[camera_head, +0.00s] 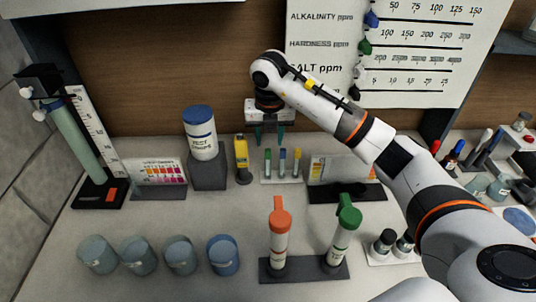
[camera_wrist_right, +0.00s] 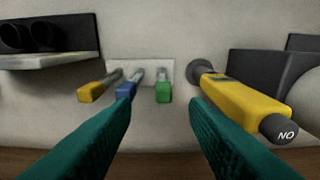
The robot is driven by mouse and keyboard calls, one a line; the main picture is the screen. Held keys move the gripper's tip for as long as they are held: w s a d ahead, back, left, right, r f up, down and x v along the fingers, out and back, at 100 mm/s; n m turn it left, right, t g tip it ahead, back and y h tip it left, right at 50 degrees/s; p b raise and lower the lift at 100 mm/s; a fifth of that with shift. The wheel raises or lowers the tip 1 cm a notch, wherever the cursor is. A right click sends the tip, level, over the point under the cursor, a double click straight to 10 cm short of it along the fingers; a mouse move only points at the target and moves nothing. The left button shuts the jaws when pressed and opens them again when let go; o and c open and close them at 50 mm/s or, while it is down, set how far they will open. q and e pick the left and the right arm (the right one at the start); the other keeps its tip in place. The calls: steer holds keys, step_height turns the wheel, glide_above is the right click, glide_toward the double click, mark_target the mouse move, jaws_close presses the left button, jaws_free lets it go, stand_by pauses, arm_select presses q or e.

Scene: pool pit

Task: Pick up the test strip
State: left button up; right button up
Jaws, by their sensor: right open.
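Three slim test strips stand in a small white holder (camera_head: 284,180), with a green-tipped strip (camera_head: 268,158), a blue-tipped strip (camera_head: 282,158) and a yellow-tipped strip (camera_head: 297,158). My right gripper (camera_head: 269,135) has teal fingers, is open and empty, and hangs behind and above the strips. In the right wrist view, the green-tipped strip (camera_wrist_right: 163,92) shows in the gap between the fingertips (camera_wrist_right: 160,104). The blue-tipped strip (camera_wrist_right: 125,91) is by the left fingertip and the yellow-tipped strip (camera_wrist_right: 92,93) lies outside it. My left gripper is not in view.
A yellow tester (camera_head: 241,158) stands close left of the strips, near the right finger in the wrist view. A test strips bottle (camera_head: 200,135) stands on a grey block. Orange-capped (camera_head: 279,240) and green-capped (camera_head: 342,238) tubes stand in front. Several cups line the front left.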

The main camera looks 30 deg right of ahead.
mark_target(268, 150)
step_height(268, 150, down, 4)
steer(key=shift+w+a+f+p, duration=0.15)
steer(key=shift+p, duration=0.75)
steer(key=shift+f, duration=0.25)
jaws_close()
